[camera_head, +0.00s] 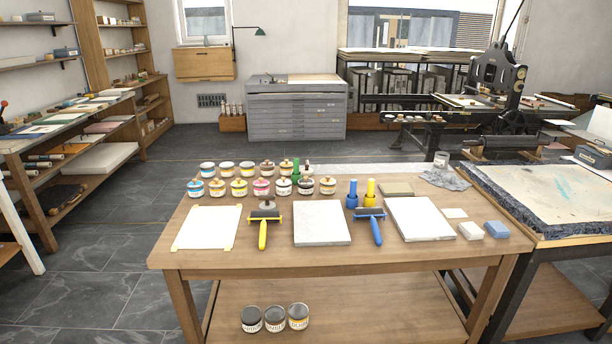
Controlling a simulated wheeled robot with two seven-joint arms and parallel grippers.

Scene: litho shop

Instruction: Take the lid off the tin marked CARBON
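Several small tins stand in two rows at the back left of the wooden table, such as a front-row tin (283,187) and a back-row tin (207,169). Their labels are too small to read, so I cannot tell which is marked CARBON. Some, such as a tin with a pink-red band (261,188), seem to have a brown knob on top. Three more tins stand on the table's lower shelf: one at the left (251,320), a middle one (275,319) and a right one (299,317); their tops are dark or grey. Neither of my grippers is in view.
On the wooden table (380,258) lie a yellow-handled roller (263,232), a blue-handled roller (375,231), pale slabs (321,223), a white sheet (207,228) and sponges (496,229). Blue and yellow upright items (370,191) stand right of the tins. The front edge is clear.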

